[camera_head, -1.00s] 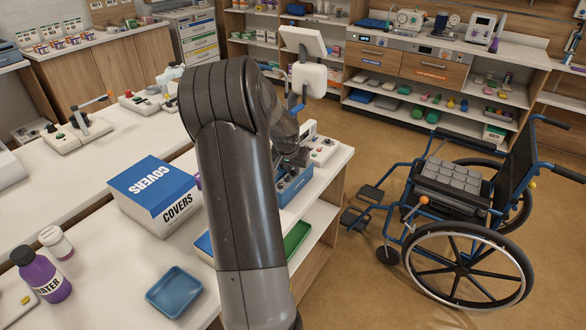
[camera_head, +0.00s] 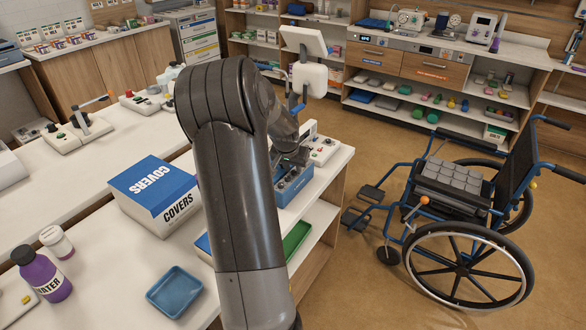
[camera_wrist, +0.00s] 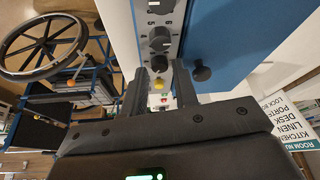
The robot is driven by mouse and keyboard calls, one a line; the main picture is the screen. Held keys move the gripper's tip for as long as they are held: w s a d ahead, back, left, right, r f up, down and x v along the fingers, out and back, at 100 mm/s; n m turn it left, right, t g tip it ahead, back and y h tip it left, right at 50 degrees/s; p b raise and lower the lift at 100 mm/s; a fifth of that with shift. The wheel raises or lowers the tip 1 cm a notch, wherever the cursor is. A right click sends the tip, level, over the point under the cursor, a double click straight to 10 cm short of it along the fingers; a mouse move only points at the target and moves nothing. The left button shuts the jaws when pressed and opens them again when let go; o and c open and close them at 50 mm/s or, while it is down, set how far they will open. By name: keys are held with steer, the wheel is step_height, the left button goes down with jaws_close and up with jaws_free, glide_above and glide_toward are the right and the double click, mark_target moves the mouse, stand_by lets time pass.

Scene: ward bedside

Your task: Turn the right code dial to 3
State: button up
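The blue lock box (camera_head: 293,187) stands on the right end of the white bench in the head view. In the wrist view its blue body (camera_wrist: 215,30) has a grey strip with dark round dials. One dial (camera_wrist: 160,38) is nearer the top; another (camera_wrist: 159,63) sits just beyond my fingertips. In the head view my arm partly hides the gripper and box.
A black knob (camera_wrist: 201,72) sticks out beside the right finger. A red-buttoned device (camera_head: 322,150) stands behind the box. The covers box (camera_head: 155,195) and a blue tray (camera_head: 174,292) are on the bench to the left. A wheelchair (camera_head: 455,210) stands right, on the floor.

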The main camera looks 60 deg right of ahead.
steer(key=v, duration=1)
steer(key=shift+a+r, duration=0.1)
steer(key=shift+a, duration=0.05)
steer(key=w+a+r+n+t+y, duration=0.1)
steer(key=w+a+r+n, duration=0.15)
steer(key=a, duration=0.65)
steer(key=w+a+r+n+t+y, duration=0.1)
steer(key=a+r+n, duration=0.15)
steer(key=a, duration=0.65)
steer(key=w+a+r+n+t, duration=0.1)
steer(key=a+r+n, duration=0.15)
steer(key=a, duration=0.65)
steer(key=s+a+r+n+y, duration=0.1)
steer(key=s+a+n, duration=0.2)
steer(key=s+a, duration=0.3)
steer(key=s+a+r+n+t+y, duration=0.1)
steer(key=s+a+n, duration=0.3)
steer(key=a, duration=1.2)
steer(key=shift+s, duration=0.9)
steer(key=shift+w+r+n, duration=0.1)
steer(key=shift+n, duration=0.15)
